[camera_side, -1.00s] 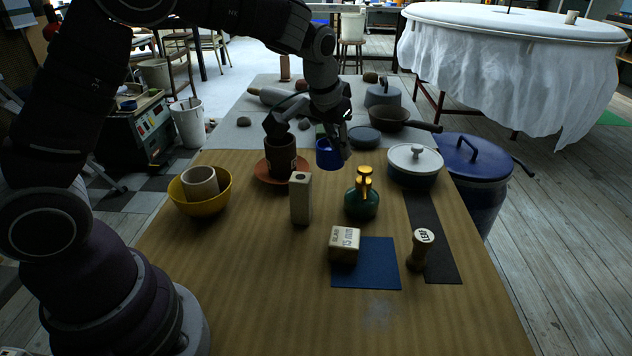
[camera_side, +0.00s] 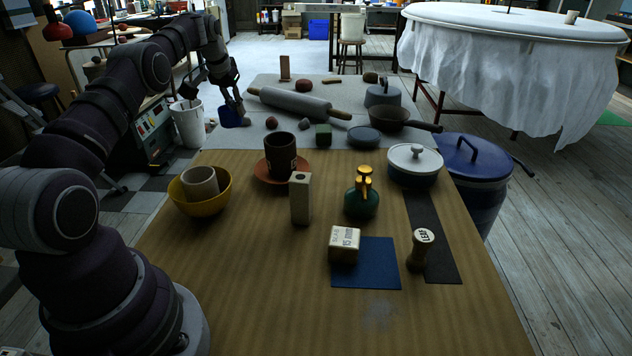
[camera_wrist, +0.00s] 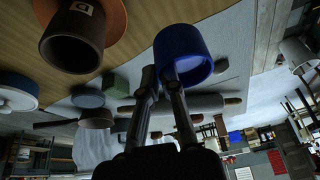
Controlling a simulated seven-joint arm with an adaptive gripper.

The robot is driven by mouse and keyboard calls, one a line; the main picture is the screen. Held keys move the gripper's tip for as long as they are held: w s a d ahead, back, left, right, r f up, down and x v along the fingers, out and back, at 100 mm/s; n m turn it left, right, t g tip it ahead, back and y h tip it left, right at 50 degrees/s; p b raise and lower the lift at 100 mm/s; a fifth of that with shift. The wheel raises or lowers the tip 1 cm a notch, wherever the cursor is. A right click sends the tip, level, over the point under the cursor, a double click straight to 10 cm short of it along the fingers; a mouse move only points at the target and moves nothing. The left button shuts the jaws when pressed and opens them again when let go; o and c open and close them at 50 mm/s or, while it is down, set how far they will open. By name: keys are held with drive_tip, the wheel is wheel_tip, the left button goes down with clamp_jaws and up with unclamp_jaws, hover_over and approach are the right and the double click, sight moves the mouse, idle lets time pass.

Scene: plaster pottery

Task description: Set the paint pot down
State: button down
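The blue paint pot (camera_side: 231,117) is in my gripper (camera_side: 238,101) at the far left edge of the grey cloth in the side view. In the wrist view the pot (camera_wrist: 182,50) sits at the tips of the two fingers (camera_wrist: 161,80), which are shut on its wall, with its open mouth partly visible. The pot looks tilted there. I cannot tell whether its base touches the cloth or hangs above it.
A grey rolling pin (camera_side: 300,102) and clay lumps lie on the grey cloth (camera_side: 255,135). A dark mug (camera_side: 281,155) stands on a terracotta saucer (camera_side: 262,172). A yellow bowl (camera_side: 205,203) holds a pale cup. A white bucket (camera_side: 188,124) stands on the floor beyond the left edge.

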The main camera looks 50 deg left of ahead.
drive_tip(key=shift+n, duration=0.4)
drive_tip(key=s+a+f, duration=0.1)
drive_tip(key=f, duration=0.2)
drive_tip(key=s+a+f, duration=0.1)
drive_tip(key=f, duration=0.3)
drive_tip(key=a+f, duration=0.1)
drive_tip(key=f, duration=0.3)
drive_tip(key=shift+s+a+f, duration=0.1)
drive_tip(key=shift+s+a, duration=0.15)
drive_tip(key=shift+s, duration=0.15)
drive_tip(key=shift+f, duration=0.15)
drive_tip(key=c, duration=1.2)
unclamp_jaws()
drive_tip(key=shift+c, duration=0.2)
